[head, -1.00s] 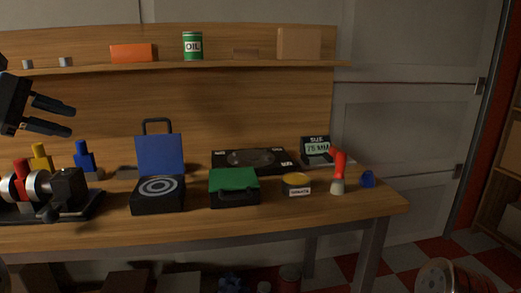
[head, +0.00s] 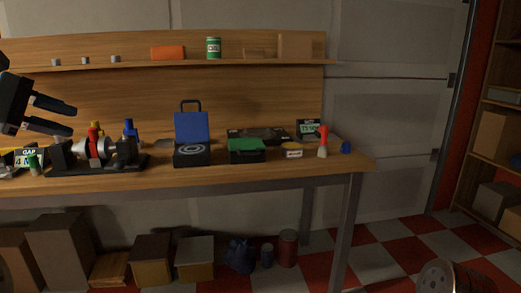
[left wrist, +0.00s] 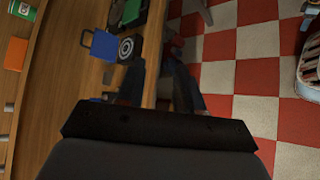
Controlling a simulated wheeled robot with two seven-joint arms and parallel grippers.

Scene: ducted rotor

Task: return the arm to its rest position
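My left gripper (head: 75,120) is at the left edge of the head view, raised in front of the bench's back panel. Its two dark fingers are apart, with nothing between them. In the left wrist view the fingers (left wrist: 160,88) also stand apart, with the bench edge and floor behind them. My right gripper is in neither view.
The wooden bench (head: 250,180) holds a fixture with a shaft (head: 95,150), an open blue-lidded case (head: 192,128), a green-topped case (head: 246,145) and a red-handled brush (head: 323,142). Boxes (head: 60,250) lie below.

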